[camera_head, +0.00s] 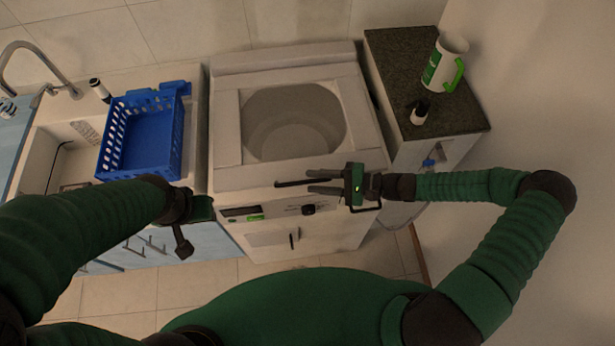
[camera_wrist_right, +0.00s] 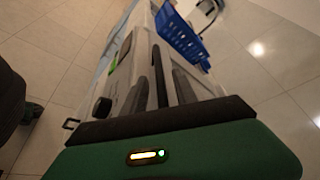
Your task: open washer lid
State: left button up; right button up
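The white washer (camera_head: 228,160) stands in the middle of the head view, with its round drum (camera_head: 293,122) visible through the square top opening. I cannot tell whether a clear lid covers it. My right gripper (camera_head: 310,181) is at the washer's front top edge, its fingers apart and pointing left. A thin dark bar (camera_head: 288,184) on that edge runs toward the gap between them. In the right wrist view the bar (camera_wrist_right: 160,75) shows between the two fingers; contact is unclear. My left gripper (camera_head: 183,243) hangs low at the washer's front left; its finger gap does not show.
A blue basket (camera_head: 146,140) sits over the sink (camera_head: 45,150) left of the washer. On the right, a dark-topped cabinet (camera_head: 400,60) holds a white and green jug (camera_head: 445,62) and a small bottle (camera_head: 420,112). A control knob (camera_head: 308,210) is on the washer front below my right gripper.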

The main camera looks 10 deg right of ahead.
aim_at(303, 181)
jog(key=shift+w+a, duration=0.15)
jog(key=shift+a, duration=0.45)
jog(key=shift+a+f, duration=0.1)
jog(key=shift+a, duration=0.7)
jog(key=shift+w+a, duration=0.15)
jog(key=shift+a, duration=0.35)
jog(key=shift+a+f, duration=0.1)
jog(key=shift+c, duration=1.6)
jog(key=shift+d, duration=0.35)
grip_shut()
pick_arm(q)
jog(key=shift+s+a+r, duration=0.1)
jog(key=shift+a+r, duration=0.15)
pick_arm(e)
jog(key=shift+d, duration=0.1)
pick_arm(q)
jog(key=shift+s+a, duration=0.1)
